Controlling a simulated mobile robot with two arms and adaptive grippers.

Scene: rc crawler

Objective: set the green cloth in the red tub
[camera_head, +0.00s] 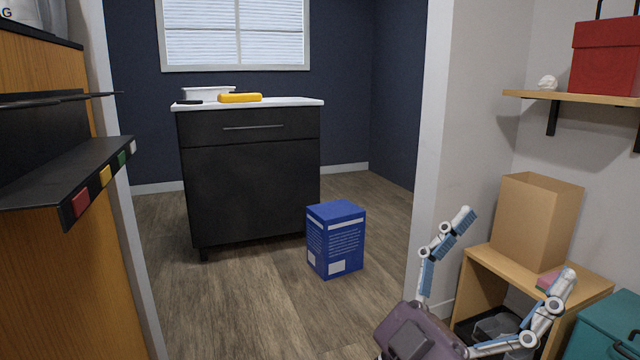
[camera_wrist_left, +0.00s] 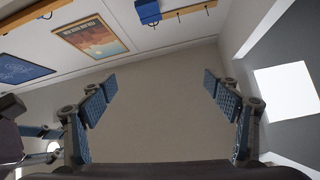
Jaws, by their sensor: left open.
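My left gripper (camera_head: 515,250) is at the lower right of the head view, its two fingers spread wide. It is open and empty, and also shows open in the left wrist view (camera_wrist_left: 159,82). My right gripper is not in view. I see no green cloth and no clear red tub in either view. A red box (camera_head: 603,62) stands on the wall shelf at the upper right; I cannot tell it is a tub. A small pink and green item (camera_head: 546,282), partly behind a finger, lies on the low wooden unit.
A cardboard box (camera_head: 537,220) stands on the low wooden unit (camera_head: 484,257), with a teal bin (camera_head: 605,325) to its right. A blue box (camera_head: 336,240) stands on the floor before a black cabinet (camera_head: 250,185). Floor left of the blue box is clear.

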